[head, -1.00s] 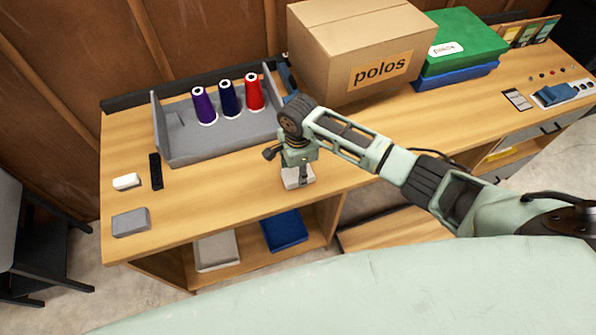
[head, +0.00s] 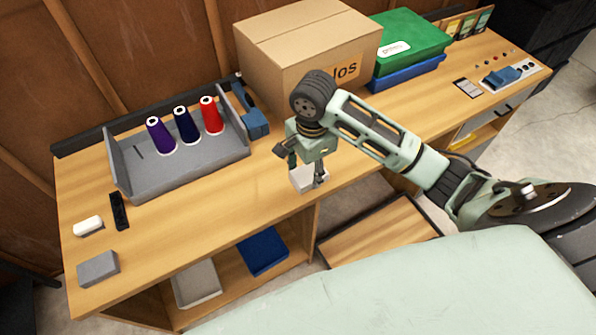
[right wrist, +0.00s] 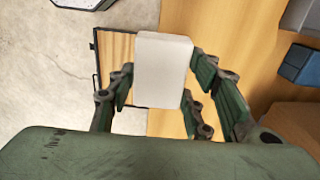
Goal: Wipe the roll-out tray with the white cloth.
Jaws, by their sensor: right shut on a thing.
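The white cloth (head: 303,180) is a small, thick white pad. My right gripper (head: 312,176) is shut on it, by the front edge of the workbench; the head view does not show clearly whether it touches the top. The right wrist view shows the cloth (right wrist: 163,68) between the fingers (right wrist: 160,95). The roll-out tray (head: 380,235) is a low wooden board with a dark rim, to the right of and below the gripper. In the right wrist view the tray (right wrist: 113,58) is partly hidden behind the cloth. My left gripper is out of view.
The bench (head: 200,222) carries a grey spool tray (head: 185,172), a cardboard box (head: 300,50), green (head: 410,38) and blue cases, a white block (head: 88,226) and a grey block (head: 98,268). A shelf below holds grey (head: 195,285) and blue (head: 263,252) items.

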